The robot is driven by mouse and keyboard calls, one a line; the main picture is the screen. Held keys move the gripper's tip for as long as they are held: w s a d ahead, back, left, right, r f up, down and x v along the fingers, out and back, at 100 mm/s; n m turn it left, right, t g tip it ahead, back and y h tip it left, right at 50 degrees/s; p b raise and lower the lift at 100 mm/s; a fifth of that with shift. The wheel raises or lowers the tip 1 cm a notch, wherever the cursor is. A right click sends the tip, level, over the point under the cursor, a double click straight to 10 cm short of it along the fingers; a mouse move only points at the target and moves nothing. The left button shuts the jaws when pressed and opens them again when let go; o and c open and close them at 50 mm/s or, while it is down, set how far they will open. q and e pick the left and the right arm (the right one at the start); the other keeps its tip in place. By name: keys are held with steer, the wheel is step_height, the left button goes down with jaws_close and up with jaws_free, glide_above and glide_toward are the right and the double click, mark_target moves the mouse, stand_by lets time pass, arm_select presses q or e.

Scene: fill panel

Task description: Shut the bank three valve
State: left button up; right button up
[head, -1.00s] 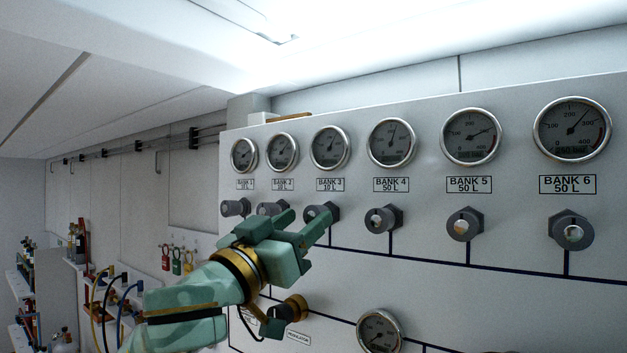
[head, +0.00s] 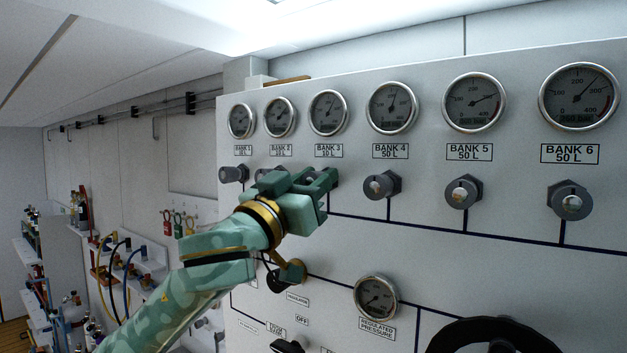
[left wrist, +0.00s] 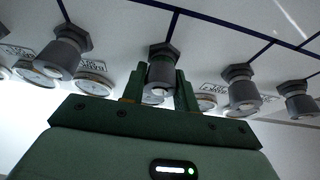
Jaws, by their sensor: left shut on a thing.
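The bank three valve is a grey knob on a hexagonal base below the BANK 3 label (head: 329,151). In the head view my left gripper (head: 322,181) covers most of it. In the left wrist view the knob (left wrist: 161,70) sits between the two green fingers of my left gripper (left wrist: 160,82). The gripper is shut on it, with one finger on each side. The bank 3 gauge (head: 328,112) is above the valve on the white panel. My right gripper is not in view.
The bank 2 valve (head: 271,178) is close on the left, partly hidden by the gripper. The bank 4 valve (head: 382,185) is free on the right. A regulator knob (head: 278,279) and a regulated-pressure gauge (head: 376,297) are below, with a black wheel (head: 490,335) at lower right.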

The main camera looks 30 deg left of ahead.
arm_select(q)
steer(key=shift+m, duration=0.4)
steer(key=m+h, duration=0.1)
steer(key=m, duration=0.1)
steer(key=m+h, duration=0.2)
steer(key=m, duration=0.1)
steer(key=shift+m+g, duration=0.3)
steer(key=shift+g, duration=0.1)
steer(key=m+g+h, duration=0.1)
steer(key=m+h, duration=0.1)
steer(key=m, duration=0.2)
steer(key=shift+m, duration=0.4)
steer(key=m+g+h, duration=0.1)
steer(key=m+g, duration=0.1)
steer(key=m, duration=0.2)
steer(key=shift+m, duration=0.3)
steer(key=m+g, duration=0.1)
steer(key=m, duration=0.3)
steer(key=shift+d+g, duration=0.1)
steer(key=shift+g, duration=0.2)
steer(key=m+g, duration=0.1)
steer(key=m, duration=0.2)
steer(key=m+g, duration=0.1)
steer(key=m, duration=0.1)
steer(key=shift+f+m+y, duration=0.15)
steer(key=shift+m+y, duration=0.25)
steer(key=m+g+y, duration=0.1)
steer(key=m, duration=0.3)
steer(key=shift+f+y, duration=0.1)
steer(key=shift+y, duration=0.3)
